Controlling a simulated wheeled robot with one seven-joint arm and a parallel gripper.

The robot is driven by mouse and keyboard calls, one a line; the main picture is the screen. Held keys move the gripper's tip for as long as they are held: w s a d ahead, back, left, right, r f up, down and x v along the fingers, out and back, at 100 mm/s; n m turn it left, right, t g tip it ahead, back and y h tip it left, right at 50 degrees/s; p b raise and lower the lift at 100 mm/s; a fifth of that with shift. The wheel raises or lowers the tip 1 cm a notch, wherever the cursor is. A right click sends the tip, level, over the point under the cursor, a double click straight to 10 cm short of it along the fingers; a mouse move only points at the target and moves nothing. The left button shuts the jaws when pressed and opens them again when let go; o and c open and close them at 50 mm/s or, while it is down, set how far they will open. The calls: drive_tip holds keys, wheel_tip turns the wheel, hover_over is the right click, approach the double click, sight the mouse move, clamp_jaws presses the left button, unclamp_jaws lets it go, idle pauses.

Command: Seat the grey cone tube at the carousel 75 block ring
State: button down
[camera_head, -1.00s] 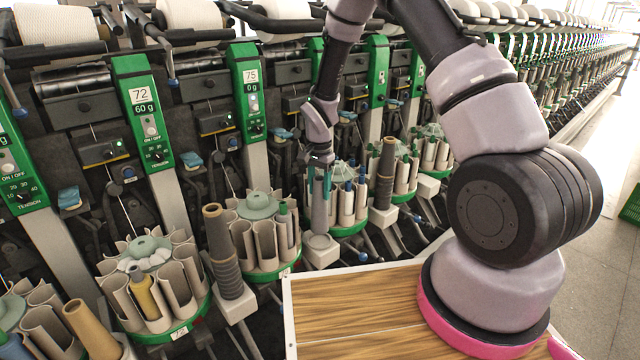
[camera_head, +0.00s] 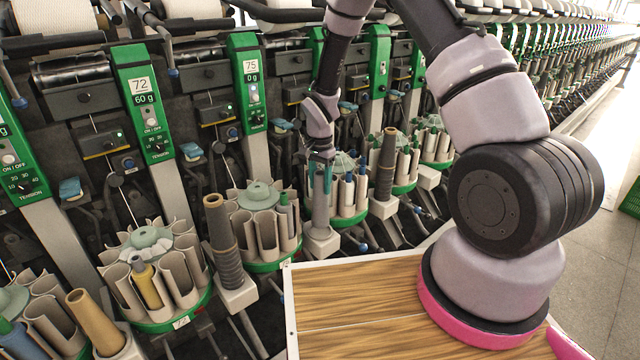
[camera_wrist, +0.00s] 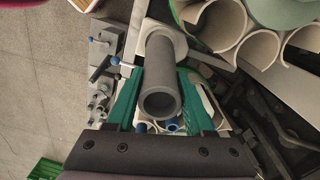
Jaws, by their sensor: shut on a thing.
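My gripper (camera_head: 321,178) is shut on the grey cone tube (camera_head: 320,210) in the head view. The tube hangs upright between the fingers, its lower end at the pale block (camera_head: 322,241). In the wrist view the tube's open upper end (camera_wrist: 160,101) sits between the green fingers (camera_wrist: 158,106). The block's ring (camera_wrist: 167,38) shows around its far end there. Whether the tube rests fully down in the ring I cannot tell. Carousel 75 (camera_head: 263,266), with pale pockets and a green rim, stands just left of the block, below the panel marked 75 (camera_head: 250,67).
Carousel 72 (camera_head: 178,322) and a block holding a dark ringed cone (camera_head: 224,245) stand to the left. Another carousel (camera_head: 348,222) and a dark cone (camera_head: 385,165) stand close on the right. A wood-topped surface (camera_head: 350,300) lies in front.

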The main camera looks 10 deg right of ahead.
sight(320, 193)
drive_tip(key=shift+f, duration=2.05)
drive_tip(key=shift+c, duration=1)
unclamp_jaws()
drive_tip(key=shift+r, duration=0.1)
wheel_tip(320, 193, up, 11)
drive_tip(key=shift+f, duration=0.2)
